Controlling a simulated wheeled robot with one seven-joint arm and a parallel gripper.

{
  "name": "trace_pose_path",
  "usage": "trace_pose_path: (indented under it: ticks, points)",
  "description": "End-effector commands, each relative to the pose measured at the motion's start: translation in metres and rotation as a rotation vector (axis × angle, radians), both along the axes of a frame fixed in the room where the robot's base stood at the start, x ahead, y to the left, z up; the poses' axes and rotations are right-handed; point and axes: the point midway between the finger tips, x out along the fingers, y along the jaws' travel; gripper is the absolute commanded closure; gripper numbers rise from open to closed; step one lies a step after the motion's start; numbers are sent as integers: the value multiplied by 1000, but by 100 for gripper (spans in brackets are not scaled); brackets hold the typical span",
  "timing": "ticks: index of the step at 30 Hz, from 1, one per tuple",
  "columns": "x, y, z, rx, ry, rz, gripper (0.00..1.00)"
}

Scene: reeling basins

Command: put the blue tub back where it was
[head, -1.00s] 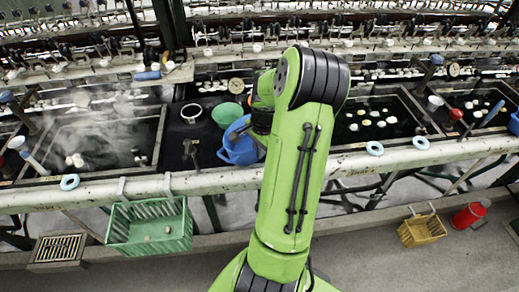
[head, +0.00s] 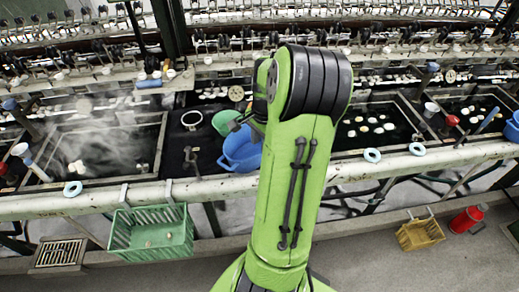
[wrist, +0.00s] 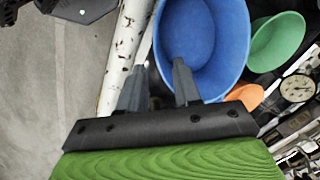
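The blue tub (head: 240,150) stands on the dark bench section between two basins, behind the pale front rail, partly hidden by my arm. In the wrist view the tub (wrist: 205,35) shows its open inside close beyond my fingers. My gripper (wrist: 158,65) has its two fingers apart, at the tub's near rim. One finger appears to the left of the rim and the other overlaps the tub. I see no firm hold on the wall. In the head view my gripper (head: 238,124) is at the tub's upper edge, mostly behind my arm.
A green bowl (head: 226,122) sits just behind the tub, with a white ring (head: 192,120) to its left. An orange bowl (wrist: 246,96) is close by in the wrist view. A steaming basin (head: 100,145) lies left. A green basket (head: 150,235) hangs on the rail (head: 110,200).

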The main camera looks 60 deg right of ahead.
Motion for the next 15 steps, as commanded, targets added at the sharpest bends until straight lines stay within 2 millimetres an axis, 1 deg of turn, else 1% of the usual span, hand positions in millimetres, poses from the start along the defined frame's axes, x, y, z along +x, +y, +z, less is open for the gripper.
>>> trace_pose_path:
  ticks: [1,3,6,9,13,14,15]
  points:
    - [-1,0,16,-5,-1,-2,67]
    - [-3,0,29,-3,-1,-1,67]
    - [-4,1,40,-2,0,-1,67]
    - [-5,2,43,0,1,-1,67]
    - [-4,3,44,0,1,4,67]
    - [-3,5,45,-5,2,18,67]
    - [1,12,49,-17,8,51,67]
